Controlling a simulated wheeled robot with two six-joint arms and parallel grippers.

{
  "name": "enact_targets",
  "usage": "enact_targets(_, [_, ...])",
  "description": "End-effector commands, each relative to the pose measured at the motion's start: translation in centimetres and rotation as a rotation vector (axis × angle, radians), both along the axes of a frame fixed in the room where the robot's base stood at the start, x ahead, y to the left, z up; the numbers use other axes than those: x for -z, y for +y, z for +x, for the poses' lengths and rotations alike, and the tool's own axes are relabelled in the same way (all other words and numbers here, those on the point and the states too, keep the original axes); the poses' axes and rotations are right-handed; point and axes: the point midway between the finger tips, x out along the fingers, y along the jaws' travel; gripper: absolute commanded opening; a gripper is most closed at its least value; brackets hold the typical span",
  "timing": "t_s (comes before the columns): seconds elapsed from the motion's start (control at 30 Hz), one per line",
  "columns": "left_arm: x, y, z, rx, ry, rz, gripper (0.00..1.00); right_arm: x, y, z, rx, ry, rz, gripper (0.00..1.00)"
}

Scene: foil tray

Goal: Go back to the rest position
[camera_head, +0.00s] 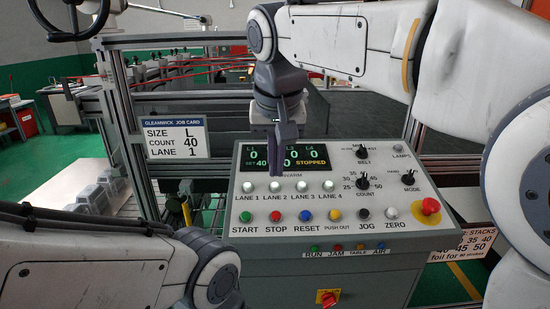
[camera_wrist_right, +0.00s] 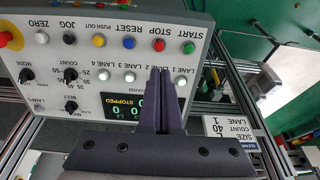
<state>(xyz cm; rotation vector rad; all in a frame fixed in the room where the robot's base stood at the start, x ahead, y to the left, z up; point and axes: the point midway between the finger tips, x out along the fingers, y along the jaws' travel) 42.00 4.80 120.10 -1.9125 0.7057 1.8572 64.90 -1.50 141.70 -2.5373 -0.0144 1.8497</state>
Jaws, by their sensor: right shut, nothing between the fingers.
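My right gripper (camera_head: 281,172) hangs down in front of the control panel's display, its fingers shut with nothing between them. In the right wrist view, its fingertips (camera_wrist_right: 160,72) show close to the LANE 1 and LANE 2 buttons. I cannot tell whether they touch the panel. The control panel (camera_head: 340,240) is grey, with several white lane buttons and a row of coloured buttons. The display (camera_head: 310,157) is partly hidden by the gripper and reads STOPPED. My left arm shows at the lower left, but its gripper is out of view.
A job card (camera_head: 175,137) reading size L, count 40, lane 1 hangs left of the panel. A red emergency button (camera_head: 431,206) and black knobs, including the COUNT knob (camera_head: 362,183), stand up from the panel's right side. A metal frame post (camera_head: 122,130) rises at the left.

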Motion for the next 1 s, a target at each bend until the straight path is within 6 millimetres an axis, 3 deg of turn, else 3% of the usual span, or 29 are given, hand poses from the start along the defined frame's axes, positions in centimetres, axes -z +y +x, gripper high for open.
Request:
enact_targets(0.17, [1.2,0.0,0.0,0.000,0.000,0.000,0.50,4.2,0.5,-2.7,-0.100,0.044,-0.009,0.00])
enact_targets(0.4, [3.7,0.0,0.0,-0.001,0.000,0.000,0.50,15.8,0.4,-11.9,-0.382,0.161,-0.017,0.00])
enact_targets(0.6, [5.2,0.0,0.0,-0.001,0.000,0.000,0.50,23.7,-1.6,-19.2,-0.557,0.234,-0.017,0.00])
enact_targets(0.8, [5.7,0.0,0.0,-0.001,0.000,0.000,0.50,27.1,-3.1,-22.6,-0.632,0.265,-0.019,0.00])
enact_targets(1.0, [5.6,0.0,0.0,-0.001,0.000,0.000,0.50,27.4,-3.3,-23.0,-0.640,0.270,-0.020,0.00])
